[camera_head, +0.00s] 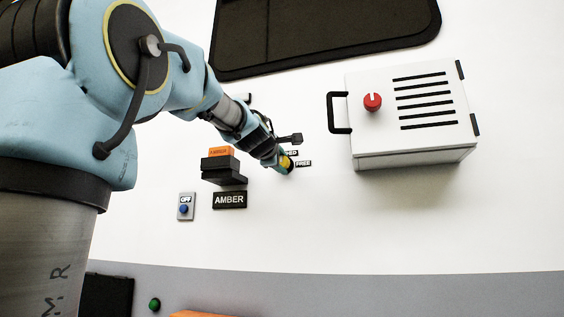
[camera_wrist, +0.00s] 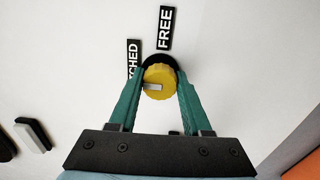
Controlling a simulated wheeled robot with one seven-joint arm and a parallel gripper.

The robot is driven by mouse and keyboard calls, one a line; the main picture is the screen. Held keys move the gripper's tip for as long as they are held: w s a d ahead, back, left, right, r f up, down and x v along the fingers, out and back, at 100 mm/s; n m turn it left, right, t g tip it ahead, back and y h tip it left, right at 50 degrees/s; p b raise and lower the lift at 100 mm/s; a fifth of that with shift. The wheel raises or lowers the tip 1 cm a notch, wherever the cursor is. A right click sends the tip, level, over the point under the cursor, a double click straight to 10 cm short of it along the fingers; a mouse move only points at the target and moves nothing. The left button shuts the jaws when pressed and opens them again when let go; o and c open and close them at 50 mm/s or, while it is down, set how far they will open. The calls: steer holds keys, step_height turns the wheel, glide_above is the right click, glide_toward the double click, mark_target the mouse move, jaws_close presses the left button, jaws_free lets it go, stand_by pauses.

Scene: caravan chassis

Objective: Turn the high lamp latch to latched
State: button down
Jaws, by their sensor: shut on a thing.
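The high lamp latch is a round yellow knob (camera_wrist: 160,75) with a short white mark on its face, set on a black base on the white wall. My gripper (camera_wrist: 161,80) has its two green fingers shut on the knob, one on each side. A FREE label (camera_wrist: 165,27) is just above the knob, and a partly hidden label ending in TCHED (camera_wrist: 134,60) is to its left. The white mark lies roughly level in the wrist view; I cannot tell which label it matches. In the head view, my gripper (camera_head: 286,163) is at the wall beside the FREE label (camera_head: 303,164).
An orange-topped black block (camera_head: 221,165) and an AMBER sign (camera_head: 229,200) are left of my gripper. A blue button under an OFF label (camera_head: 185,207) is lower left. A white vented box (camera_head: 415,140) with a red knob (camera_head: 372,102) and black handle (camera_head: 340,113) juts out at right. A dark window is above.

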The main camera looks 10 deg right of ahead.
steer(key=shift+f, duration=0.1)
steer(key=shift+c, duration=1.7)
jaws_free()
steer(key=b+v, duration=0.3)
steer(key=v, duration=0.7)
steer(key=shift+s+a, duration=0.15)
steer(key=shift+s, duration=0.2)
